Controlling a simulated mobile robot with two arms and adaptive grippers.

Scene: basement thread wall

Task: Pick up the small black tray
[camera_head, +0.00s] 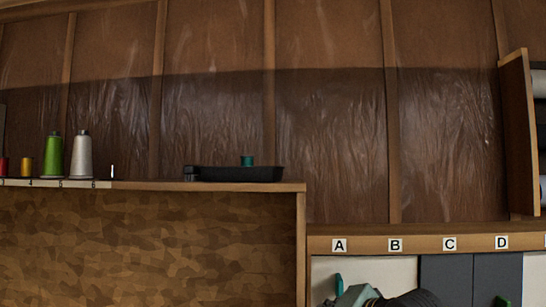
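The small black tray (235,174) lies flat on top of the wooden shelf board at the centre-left, near the board's right end. It is seen almost edge-on, with a low wall and a darker raised block at its left end. A small dark green spool (247,161) shows above its rim; I cannot tell whether it is in the tray or behind it. Neither of my grippers can be made out in this view. Nothing is touching the tray.
Thread spools, including a green cone (53,157) and a grey cone (82,158), stand left on a numbered strip. A lower ledge (420,243) labelled A to D is at right. A grey-green and black ribbed object (375,298), unclear, is cut off below.

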